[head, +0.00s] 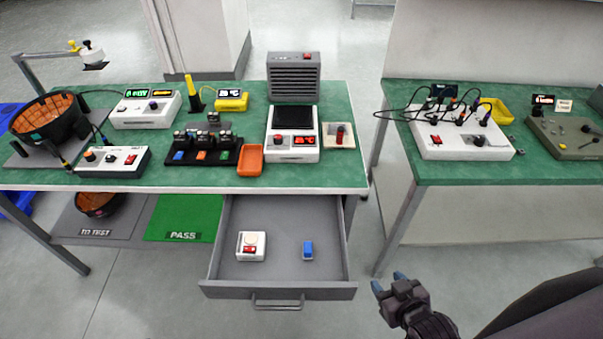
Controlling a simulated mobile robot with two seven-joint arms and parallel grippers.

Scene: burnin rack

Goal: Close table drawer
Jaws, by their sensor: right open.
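The grey table drawer (281,290) is pulled out from under the left green-topped table (225,183). Its front has a bar handle (277,304) facing me. Inside the drawer lie a small white device with a red switch (251,246) and a small blue block (308,250). My right gripper (389,284) is open and empty, to the right of the drawer front and apart from it. My left gripper is not in view.
The left table holds a black bowl (78,130), an orange tray (250,161) and several instruments. A green PASS mat (184,218) lies below it, left of the drawer. A second table (450,174) stands at the right. Floor shows between the tables.

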